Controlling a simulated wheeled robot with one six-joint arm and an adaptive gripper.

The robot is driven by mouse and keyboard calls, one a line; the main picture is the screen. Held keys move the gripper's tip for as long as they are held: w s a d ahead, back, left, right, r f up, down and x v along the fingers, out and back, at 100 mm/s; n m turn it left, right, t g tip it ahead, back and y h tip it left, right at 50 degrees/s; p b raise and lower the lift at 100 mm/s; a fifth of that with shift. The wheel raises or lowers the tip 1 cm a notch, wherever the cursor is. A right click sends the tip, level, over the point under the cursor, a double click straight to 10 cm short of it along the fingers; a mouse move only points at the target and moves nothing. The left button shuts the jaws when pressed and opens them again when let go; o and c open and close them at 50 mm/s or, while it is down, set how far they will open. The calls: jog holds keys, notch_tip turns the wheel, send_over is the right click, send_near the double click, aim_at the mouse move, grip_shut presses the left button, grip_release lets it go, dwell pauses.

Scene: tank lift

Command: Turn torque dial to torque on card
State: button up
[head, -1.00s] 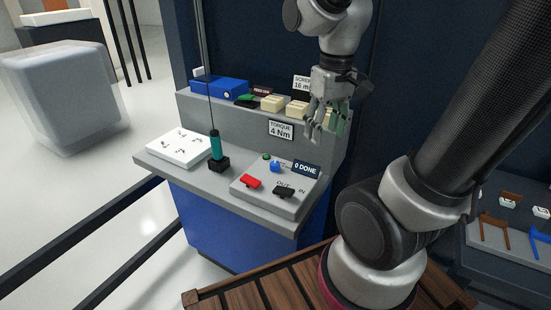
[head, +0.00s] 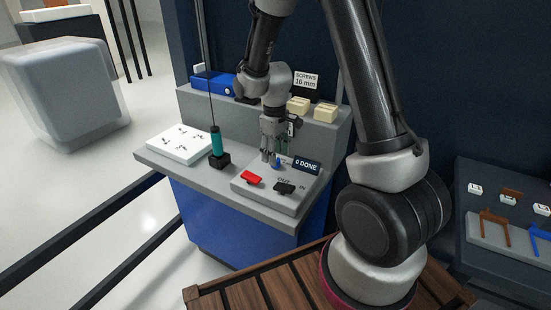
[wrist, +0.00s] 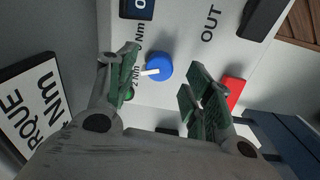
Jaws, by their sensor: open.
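The blue torque dial (wrist: 160,66) shows in the wrist view between my open fingers (wrist: 161,72). Its white pointer aims left, near the "2 Nm" mark; another Nm mark is partly hidden by a finger. In the head view my gripper (head: 270,150) is low over the grey control panel, just at the dial (head: 277,162). I cannot tell whether the fingers touch it. The torque card (wrist: 35,105) is partly cut off in the wrist view and shows "4 Nm"; my gripper hides it in the head view.
A red switch (head: 252,177) and a black switch (head: 285,187) sit at the panel's front. The "0 DONE" display (head: 307,166) is right of the dial. A teal screwdriver (head: 217,142) hangs on a cable to the left, beside a white plate (head: 180,144) with screws.

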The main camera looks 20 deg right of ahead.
jog(key=shift+f, duration=1.25)
jog(key=shift+c, duration=0.2)
jog(key=c, duration=1)
jog(key=shift+m, duration=2.1)
jog(key=o, duration=1)
jog(key=shift+o, duration=0.2)
